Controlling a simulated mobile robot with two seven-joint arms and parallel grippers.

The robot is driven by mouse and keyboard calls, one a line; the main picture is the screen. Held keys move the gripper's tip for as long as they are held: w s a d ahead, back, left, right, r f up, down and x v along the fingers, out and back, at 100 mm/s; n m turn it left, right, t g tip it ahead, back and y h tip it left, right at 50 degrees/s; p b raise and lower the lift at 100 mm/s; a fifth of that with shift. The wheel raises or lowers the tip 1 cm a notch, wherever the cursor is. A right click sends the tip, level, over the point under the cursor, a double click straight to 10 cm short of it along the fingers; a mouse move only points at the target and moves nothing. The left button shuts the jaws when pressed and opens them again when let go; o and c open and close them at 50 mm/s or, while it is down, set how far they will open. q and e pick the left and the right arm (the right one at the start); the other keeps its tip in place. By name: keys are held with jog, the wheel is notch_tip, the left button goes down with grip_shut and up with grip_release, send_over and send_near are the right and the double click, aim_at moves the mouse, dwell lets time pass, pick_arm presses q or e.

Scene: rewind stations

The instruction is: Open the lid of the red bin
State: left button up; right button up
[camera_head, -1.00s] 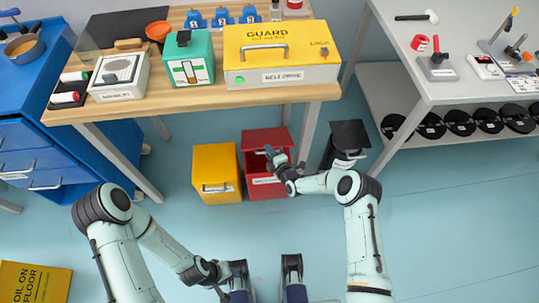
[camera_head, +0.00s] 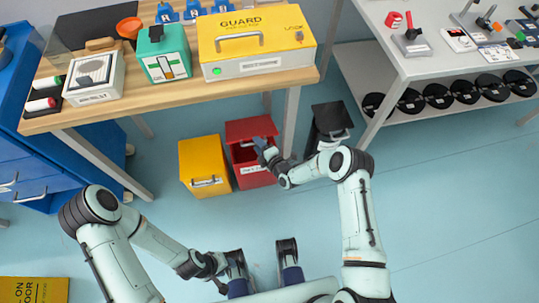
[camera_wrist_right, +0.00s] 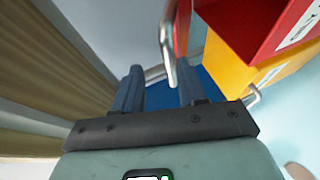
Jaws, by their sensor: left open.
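The red bin (camera_head: 255,178) stands on the floor between a yellow and a black bin. Its red lid (camera_head: 248,129) is raised partway, with a dark gap beneath it. My right gripper (camera_head: 263,148) is at the front of this gap, close to the lid. In the right wrist view its blue fingers (camera_wrist_right: 158,90) are apart, and a silver handle (camera_wrist_right: 167,45) on the red lid edge (camera_wrist_right: 183,22) shows just beyond and between them. Contact with the lid cannot be told. My left gripper (camera_head: 221,284) is low near my base, away from the bins, small and partly hidden.
The yellow bin (camera_head: 204,163) stands close on the left, the black bin (camera_head: 330,122) on the right. A wooden workbench (camera_head: 190,93) with boxes overhangs behind; its leg (camera_head: 290,120) is near the red bin. Floor in front is clear.

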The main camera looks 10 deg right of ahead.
jog(key=p+v, duration=0.1)
jog(key=v, duration=0.8)
jog(key=shift+s+d, duration=0.15)
jog(key=shift+s, duration=0.1)
